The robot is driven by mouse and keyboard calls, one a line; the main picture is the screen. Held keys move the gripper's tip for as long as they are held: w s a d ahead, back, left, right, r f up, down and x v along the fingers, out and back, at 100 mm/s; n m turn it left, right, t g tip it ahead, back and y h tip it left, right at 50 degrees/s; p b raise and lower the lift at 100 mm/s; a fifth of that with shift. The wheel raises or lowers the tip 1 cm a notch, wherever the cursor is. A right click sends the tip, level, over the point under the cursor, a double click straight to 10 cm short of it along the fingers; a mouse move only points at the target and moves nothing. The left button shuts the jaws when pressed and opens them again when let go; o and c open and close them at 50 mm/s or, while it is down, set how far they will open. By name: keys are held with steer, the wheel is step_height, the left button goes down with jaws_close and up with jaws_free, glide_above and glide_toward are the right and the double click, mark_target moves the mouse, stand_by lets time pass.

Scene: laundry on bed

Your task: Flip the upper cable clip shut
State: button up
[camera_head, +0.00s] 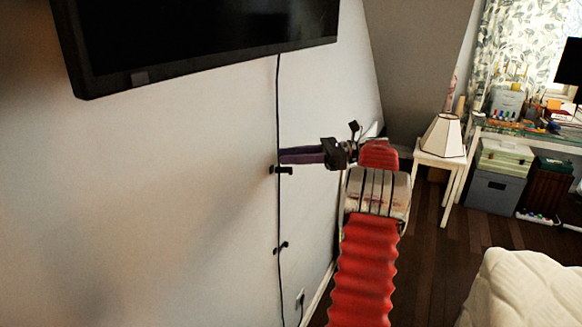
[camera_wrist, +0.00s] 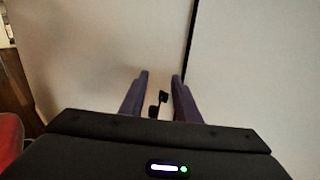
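A thin black cable (camera_head: 278,115) hangs down the wall from the TV. The upper cable clip (camera_head: 283,170) is a small dark piece at the cable, with a part sticking out to the right. The lower clip (camera_head: 281,247) sits further down the same cable. My gripper (camera_head: 283,156) is at the wall, its purple fingers just above the upper clip in the head view. In the wrist view my gripper (camera_wrist: 160,74) has its fingers apart, with a small dark clip part (camera_wrist: 161,98) showing between them. The cable (camera_wrist: 191,40) runs behind the right finger. Contact cannot be told.
The TV (camera_head: 200,35) hangs above on the wall. A wall socket (camera_head: 300,297) is low near the cable. A lamp (camera_head: 443,136) on a white side table (camera_head: 438,160), a cluttered desk and a bed (camera_head: 520,290) stand to the right. The wall left of the cable is clear.

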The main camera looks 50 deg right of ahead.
step_height(320, 180, up, 6)
steer(key=shift+f, duration=0.1)
steer(key=shift+o, duration=0.7)
steer(key=s+d+m+t+h, duration=0.1)
steer(key=s+d+t+h, duration=0.2)
steer(key=s, duration=0.5)
steer(key=s+d+f+n+t+h, duration=0.1)
steer(key=s+f+n+h, duration=0.3)
steer(key=f+n, duration=0.6)
steer(key=s+n+t, duration=0.1)
steer(key=n, duration=0.2)
steer(key=shift+s+f+h, duration=0.15)
steer(key=shift+f+h, duration=0.1)
steer(key=shift+h, duration=0.05)
